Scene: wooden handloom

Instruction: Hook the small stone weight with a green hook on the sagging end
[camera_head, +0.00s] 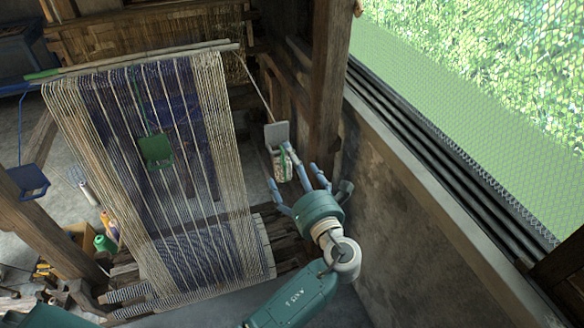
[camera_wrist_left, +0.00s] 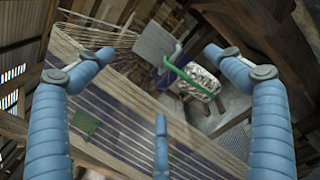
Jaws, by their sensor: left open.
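The small stone weight (camera_head: 282,165) is pale and speckled, with a green hook (camera_head: 291,152) at its top. It is just below a grey plate (camera_head: 277,133) at the lower end of a cord from the loom bar's right end. In the left wrist view the stone weight (camera_wrist_left: 203,84), green hook (camera_wrist_left: 184,73) and grey plate (camera_wrist_left: 153,43) are ahead of the fingers. I cannot tell whether the hook touches the plate. My left gripper (camera_head: 295,176) is open around the weight's near side, its fingers spread and apart from it in the left wrist view (camera_wrist_left: 159,65). My right gripper is out of view.
The loom bar (camera_head: 140,60) carries pale and dark blue warp threads, its green left end lower than its right. A green plate (camera_head: 155,150) and a blue plate (camera_head: 28,180) hang on cords. A wooden post (camera_head: 325,80) and wall (camera_head: 400,230) stand close on the right.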

